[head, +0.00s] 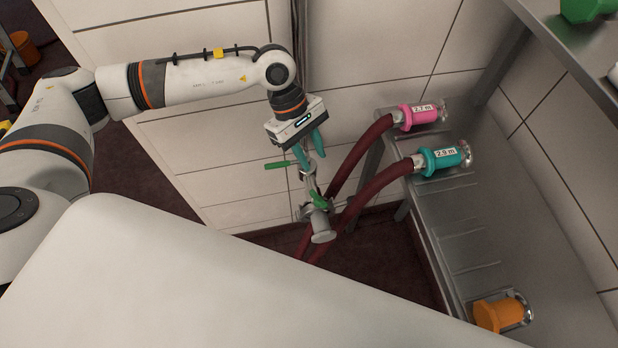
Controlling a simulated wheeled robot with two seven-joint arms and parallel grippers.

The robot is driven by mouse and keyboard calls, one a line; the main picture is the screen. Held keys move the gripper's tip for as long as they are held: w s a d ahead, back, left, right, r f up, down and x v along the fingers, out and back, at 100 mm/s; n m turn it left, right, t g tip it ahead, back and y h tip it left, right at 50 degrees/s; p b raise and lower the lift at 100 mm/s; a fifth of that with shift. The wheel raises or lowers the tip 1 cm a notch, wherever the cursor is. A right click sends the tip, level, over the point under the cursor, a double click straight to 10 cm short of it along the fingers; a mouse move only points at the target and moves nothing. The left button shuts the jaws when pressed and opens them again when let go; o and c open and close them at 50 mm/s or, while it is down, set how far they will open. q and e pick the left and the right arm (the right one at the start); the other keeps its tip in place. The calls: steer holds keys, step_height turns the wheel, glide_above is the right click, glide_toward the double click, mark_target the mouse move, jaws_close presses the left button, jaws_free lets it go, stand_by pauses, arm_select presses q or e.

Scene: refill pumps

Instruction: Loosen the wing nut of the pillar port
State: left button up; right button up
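The metal pillar port (319,222) stands low against the tiled wall, with a round grey flange facing me. A green winged part (318,200) sits on it, which looks like the wing nut. A second green handle (277,164) sticks out to the left higher up on the metal fitting. My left gripper (313,160) points down just above the fitting. Its two teal fingers are apart, with a gap between them, and I see nothing clearly held. Whether a finger touches the metal is hard to tell. My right gripper is not in view.
Two dark red hoses run past the right of the port to pink (420,116) and teal (440,159) couplings on a steel bench (470,225). An orange coupling (498,314) lies at the bench's near end. A steel shelf (565,45) overhangs at upper right.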

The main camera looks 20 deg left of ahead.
mark_target(318, 196)
arm_select(q)
steer(key=shift+y, duration=0.3)
steer(key=x, duration=0.3)
steer(key=p+x, duration=0.1)
steer(key=x, duration=0.3)
steer(key=s+a+p+x, duration=0.1)
steer(key=x, duration=0.2)
steer(key=shift+f, duration=0.3)
steer(key=shift+s+d+f, duration=0.2)
steer(key=shift+f, duration=0.45)
steer(key=shift+c, duration=0.5)
jaws_close()
